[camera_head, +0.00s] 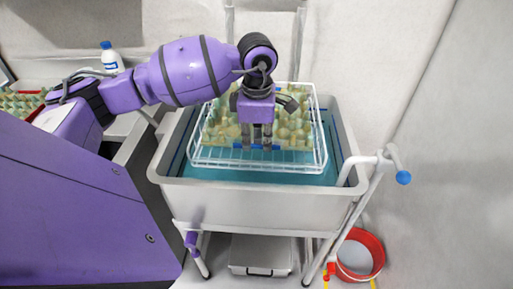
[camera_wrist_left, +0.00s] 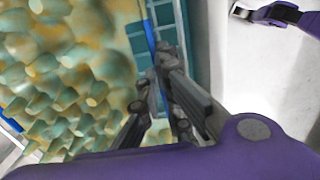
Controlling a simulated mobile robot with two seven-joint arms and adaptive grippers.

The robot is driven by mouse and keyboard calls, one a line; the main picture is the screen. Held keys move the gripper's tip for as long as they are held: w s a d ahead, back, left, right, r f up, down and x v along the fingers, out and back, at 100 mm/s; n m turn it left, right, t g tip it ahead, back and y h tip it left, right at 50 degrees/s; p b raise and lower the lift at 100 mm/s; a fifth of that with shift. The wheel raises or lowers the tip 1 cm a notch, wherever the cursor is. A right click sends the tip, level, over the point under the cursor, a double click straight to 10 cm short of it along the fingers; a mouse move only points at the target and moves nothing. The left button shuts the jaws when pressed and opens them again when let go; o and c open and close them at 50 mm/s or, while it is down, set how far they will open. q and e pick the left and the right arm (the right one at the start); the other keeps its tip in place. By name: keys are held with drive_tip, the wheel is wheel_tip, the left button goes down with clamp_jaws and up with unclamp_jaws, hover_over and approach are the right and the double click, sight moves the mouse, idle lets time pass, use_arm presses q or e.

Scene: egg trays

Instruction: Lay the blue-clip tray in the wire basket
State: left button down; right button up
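The blue-clip tray (camera_head: 292,134) is a pale green-yellow egg tray with bumpy cups. It shows inside the white wire basket (camera_head: 318,125) in the head view, roughly level; whether it touches the bottom is hidden. A blue clip (camera_head: 266,147) sits on its near edge. My left gripper (camera_head: 257,147) points down at that edge. In the left wrist view, its fingers (camera_wrist_left: 160,85) close together around the blue-clipped edge (camera_wrist_left: 151,38), with the tray's cups (camera_wrist_left: 65,75) to the left. The contact itself is partly hidden. My right gripper is not in view.
The basket stands in a grey tub cart (camera_head: 250,200) with a teal bottom (camera_head: 225,174). A blue-capped bottle (camera_head: 109,60) stands at the back left. A red bucket (camera_head: 360,255) is on the floor at right. A white wall closes off the right side.

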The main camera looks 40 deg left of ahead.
use_arm(q)
wheel_tip(320, 180, down, 3)
drive_tip(key=shift+r, duration=0.1)
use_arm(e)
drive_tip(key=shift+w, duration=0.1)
use_arm(q)
drive_tip(key=c, duration=2.3)
unclamp_jaws()
drive_tip(key=shift+o, duration=0.2)
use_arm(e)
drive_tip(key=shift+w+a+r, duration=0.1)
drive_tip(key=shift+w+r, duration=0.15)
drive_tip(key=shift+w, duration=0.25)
